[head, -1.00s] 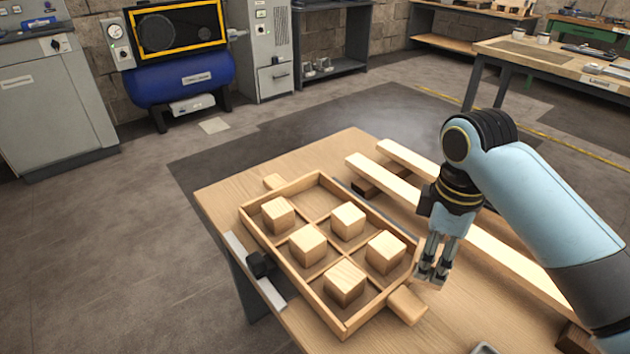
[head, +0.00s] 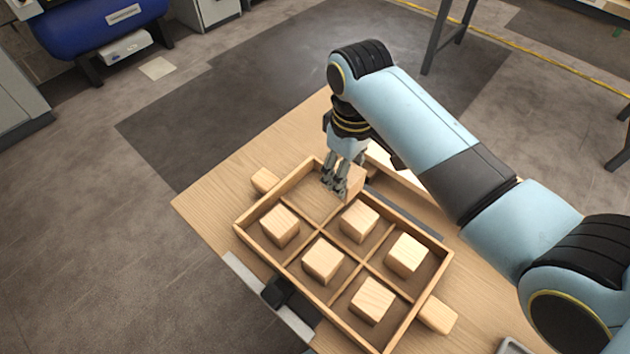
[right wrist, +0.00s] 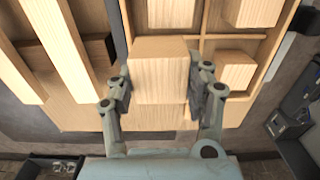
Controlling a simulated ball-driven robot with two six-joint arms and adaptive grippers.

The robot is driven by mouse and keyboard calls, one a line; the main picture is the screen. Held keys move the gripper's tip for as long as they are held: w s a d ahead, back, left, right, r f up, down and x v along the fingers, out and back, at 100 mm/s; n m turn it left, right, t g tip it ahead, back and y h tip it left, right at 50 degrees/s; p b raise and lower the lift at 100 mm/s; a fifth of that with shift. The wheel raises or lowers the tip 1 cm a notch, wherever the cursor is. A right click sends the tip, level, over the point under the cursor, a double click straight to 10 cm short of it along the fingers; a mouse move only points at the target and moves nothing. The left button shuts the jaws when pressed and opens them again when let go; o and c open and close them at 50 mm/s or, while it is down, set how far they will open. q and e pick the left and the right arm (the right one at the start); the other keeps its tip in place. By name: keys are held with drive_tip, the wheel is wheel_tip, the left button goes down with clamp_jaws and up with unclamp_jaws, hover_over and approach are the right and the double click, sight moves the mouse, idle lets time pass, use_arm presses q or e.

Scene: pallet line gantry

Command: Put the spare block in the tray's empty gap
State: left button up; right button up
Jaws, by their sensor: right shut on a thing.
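The tray (head: 273,253) is a wooden box with two rows of compartments, and pale wooden blocks sit in all of them but one. The empty gap (head: 308,203) is the far compartment, at the top in the head view. My right gripper (head: 336,187) is at the far side of this gap, shut on the spare block (head: 357,181). In the right wrist view the spare block (right wrist: 160,80) sits between the two fingers. The fingers partly hide it in the head view, and its height above the tray is hard to tell. My left gripper is not in view.
Neighbouring blocks (head: 359,221) (head: 280,226) stand beside the gap, with dividers between. Wooden handles (head: 438,316) stick out at the tray's ends. Pale slats (right wrist: 70,50) lie beside the tray in the right wrist view. The table (head: 215,200) is bare left of the tray.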

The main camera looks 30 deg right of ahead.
drive_tip(key=w+a+f, duration=0.2)
drive_tip(key=w, duration=0.1)
drive_tip(key=w+a+f+b, duration=0.1)
drive_tip(key=shift+w+a+f, duration=0.15)
drive_tip(key=shift+w+f, duration=0.05)
drive_tip(key=shift+w, duration=0.15)
drive_tip(key=shift+f, duration=0.35)
wheel_tip(320, 180, down, 3)
drive_tip(key=shift+r, duration=0.2)
drive_tip(key=shift+f+b, duration=0.3)
drive_tip(key=shift+f, duration=0.05)
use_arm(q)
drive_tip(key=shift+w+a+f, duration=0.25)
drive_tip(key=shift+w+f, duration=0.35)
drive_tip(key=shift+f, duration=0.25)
use_arm(e)
drive_tip(key=shift+f, duration=0.1)
drive_tip(key=o, duration=1.2)
drive_tip(key=shift+c, duration=0.2)
